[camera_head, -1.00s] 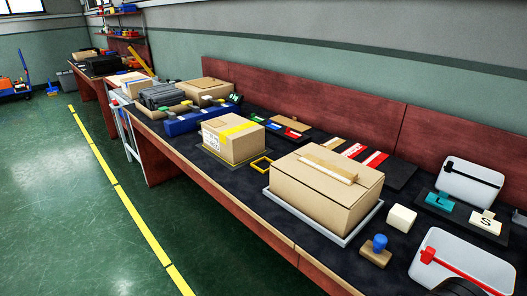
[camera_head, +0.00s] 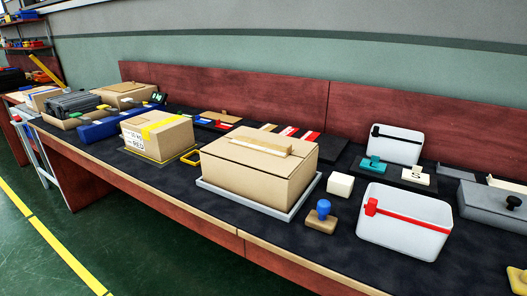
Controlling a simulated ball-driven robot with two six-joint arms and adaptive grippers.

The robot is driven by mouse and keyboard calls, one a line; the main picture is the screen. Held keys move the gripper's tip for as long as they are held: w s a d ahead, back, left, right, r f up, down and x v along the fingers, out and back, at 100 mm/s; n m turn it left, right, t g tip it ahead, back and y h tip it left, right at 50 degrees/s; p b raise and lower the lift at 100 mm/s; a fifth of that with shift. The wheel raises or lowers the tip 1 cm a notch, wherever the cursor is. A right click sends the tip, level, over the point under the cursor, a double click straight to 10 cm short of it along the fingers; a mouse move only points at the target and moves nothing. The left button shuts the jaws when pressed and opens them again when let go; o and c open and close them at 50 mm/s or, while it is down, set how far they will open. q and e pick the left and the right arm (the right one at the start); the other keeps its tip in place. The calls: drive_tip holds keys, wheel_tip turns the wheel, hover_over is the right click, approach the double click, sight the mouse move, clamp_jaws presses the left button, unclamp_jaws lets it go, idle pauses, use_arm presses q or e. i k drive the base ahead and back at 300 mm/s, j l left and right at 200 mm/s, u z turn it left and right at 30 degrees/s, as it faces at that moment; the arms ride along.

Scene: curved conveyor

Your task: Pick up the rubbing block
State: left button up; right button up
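A wooden block with a blue knob on top (camera_head: 322,216) sits on the dark bench top, in front of the large carton and left of the white bin with a red strap. It looks like the rubbing block, though no label shows. A plain cream block (camera_head: 340,184) lies just behind it. A teal-handled block (camera_head: 373,165) and a pale block marked S (camera_head: 416,175) rest on a dark plate farther back. Neither of my grippers shows in this view.
A large carton (camera_head: 250,179) on a grey tray stands left of the knobbed block. A white bin with a red strap (camera_head: 400,228) stands right, another white bin (camera_head: 395,144) behind. A grey metal box (camera_head: 490,203) is far right. Bare bench lies around the block.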

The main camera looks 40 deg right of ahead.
sight(319, 220)
drive_tip(key=z, duration=1.55)
